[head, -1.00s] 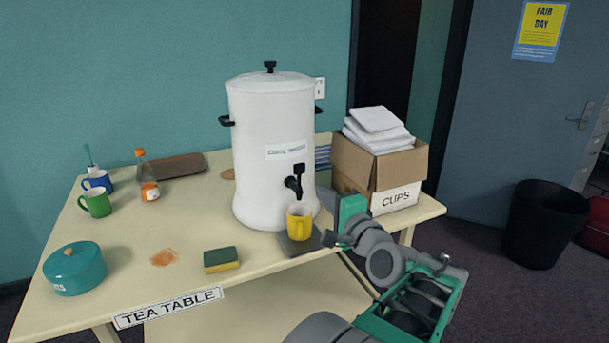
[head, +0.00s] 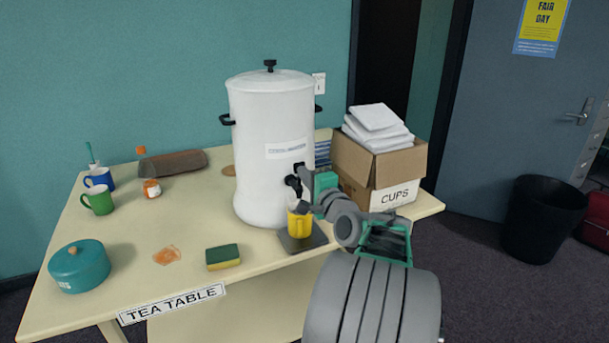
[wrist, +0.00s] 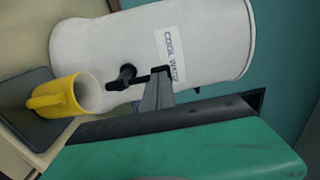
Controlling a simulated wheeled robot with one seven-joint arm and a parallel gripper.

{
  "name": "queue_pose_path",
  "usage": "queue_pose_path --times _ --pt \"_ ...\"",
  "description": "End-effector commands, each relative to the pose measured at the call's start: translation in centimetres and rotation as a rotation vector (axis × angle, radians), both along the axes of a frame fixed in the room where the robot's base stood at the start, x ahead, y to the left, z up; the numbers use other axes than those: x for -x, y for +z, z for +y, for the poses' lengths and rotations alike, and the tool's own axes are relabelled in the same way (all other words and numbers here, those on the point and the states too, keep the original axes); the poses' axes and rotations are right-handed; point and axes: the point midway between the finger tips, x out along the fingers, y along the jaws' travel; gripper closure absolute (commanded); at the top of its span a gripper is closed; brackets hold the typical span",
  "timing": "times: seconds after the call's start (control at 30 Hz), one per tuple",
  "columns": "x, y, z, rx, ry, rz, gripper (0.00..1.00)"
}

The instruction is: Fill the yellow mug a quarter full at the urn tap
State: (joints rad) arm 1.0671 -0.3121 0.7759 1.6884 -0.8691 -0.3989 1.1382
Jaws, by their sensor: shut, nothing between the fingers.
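The yellow mug (head: 299,222) stands upright on a dark drip tray (head: 317,240) below the tap of the white urn (head: 268,130). In the wrist view the mug (wrist: 60,97) looks empty inside, and no stream of water shows. The urn's black tap (wrist: 125,79) has a lever (wrist: 159,71). My gripper (wrist: 158,88) is shut with nothing held, its fingertips at the lever; I cannot tell if they touch it. In the head view my gripper hides part of the tap and the mug's upper right.
A sponge (head: 223,257), a teal pot (head: 79,266), a green mug (head: 97,201) and a blue mug (head: 99,180) stand to the left.

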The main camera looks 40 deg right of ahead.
Motion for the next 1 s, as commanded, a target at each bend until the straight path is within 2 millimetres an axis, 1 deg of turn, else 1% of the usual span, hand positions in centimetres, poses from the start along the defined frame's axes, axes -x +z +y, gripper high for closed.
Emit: queue_pose_path --times 0.27,0.43,0.5,0.63,0.8,1.0 --pt "-0.5 1.2 -0.1 -0.019 0.002 0.068 1.00" --pt "-1.1 1.7 -0.2 -0.048 0.003 0.169 1.00" --pt "-1.4 1.6 -0.3 -0.063 0.003 0.219 1.00" --pt "-2.0 1.1 -0.5 -0.065 0.002 0.221 1.00" --pt "-2.6 1.2 -0.7 -0.064 0.001 0.219 1.00" --pt "-2.5 1.3 -0.7 -0.064 0.001 0.218 1.00"
